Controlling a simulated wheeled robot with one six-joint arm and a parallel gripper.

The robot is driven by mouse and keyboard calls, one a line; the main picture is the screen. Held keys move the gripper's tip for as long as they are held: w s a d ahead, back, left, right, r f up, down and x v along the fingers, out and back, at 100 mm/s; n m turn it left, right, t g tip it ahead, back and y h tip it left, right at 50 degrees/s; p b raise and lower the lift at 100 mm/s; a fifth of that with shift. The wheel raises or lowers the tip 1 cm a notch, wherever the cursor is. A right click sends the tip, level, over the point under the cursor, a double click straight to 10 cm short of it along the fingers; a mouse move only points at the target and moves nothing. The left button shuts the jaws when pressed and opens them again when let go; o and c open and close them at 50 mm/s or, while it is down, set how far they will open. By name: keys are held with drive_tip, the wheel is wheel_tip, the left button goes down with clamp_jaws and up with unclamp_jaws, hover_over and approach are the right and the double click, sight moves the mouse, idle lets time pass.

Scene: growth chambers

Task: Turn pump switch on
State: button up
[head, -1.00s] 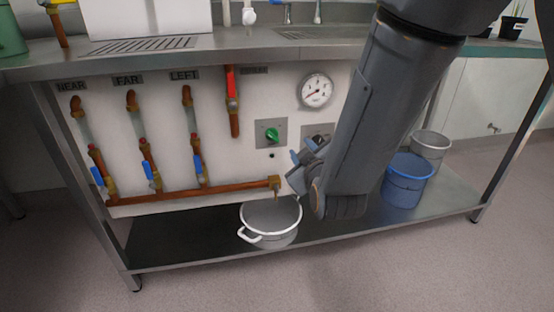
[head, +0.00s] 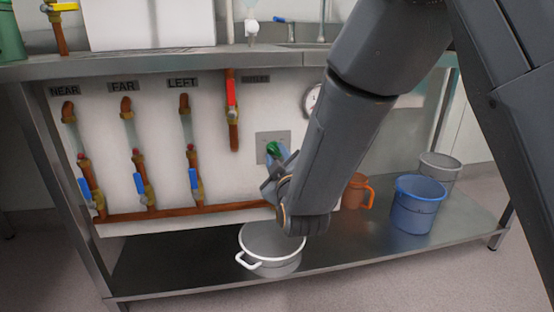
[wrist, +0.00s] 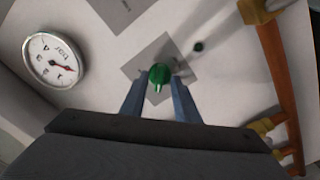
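The pump switch is a green knob (head: 273,149) on a square grey plate (head: 264,138) on the white panel. It also shows in the wrist view as a green knob (wrist: 159,75), with a lighter green pointer toward the fingers. My gripper (wrist: 157,88) is open, its two blue-grey fingers apart, with the knob seen between and just beyond their tips. I cannot tell whether either finger touches it. In the head view my gripper (head: 277,172) is at the plate's lower right, and the arm hides part of the panel.
A pressure gauge (wrist: 54,60) is left of the knob in the wrist view. Copper pipes (head: 160,213) with blue-handled valves and a red-handled valve (head: 231,94) line the panel. A white pot (head: 270,243), orange jug (head: 357,190) and blue bucket (head: 417,203) stand on the lower shelf.

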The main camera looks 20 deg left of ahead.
drive_tip(key=shift+w+a, duration=0.15)
drive_tip(key=shift+w, duration=0.1)
clamp_jaws()
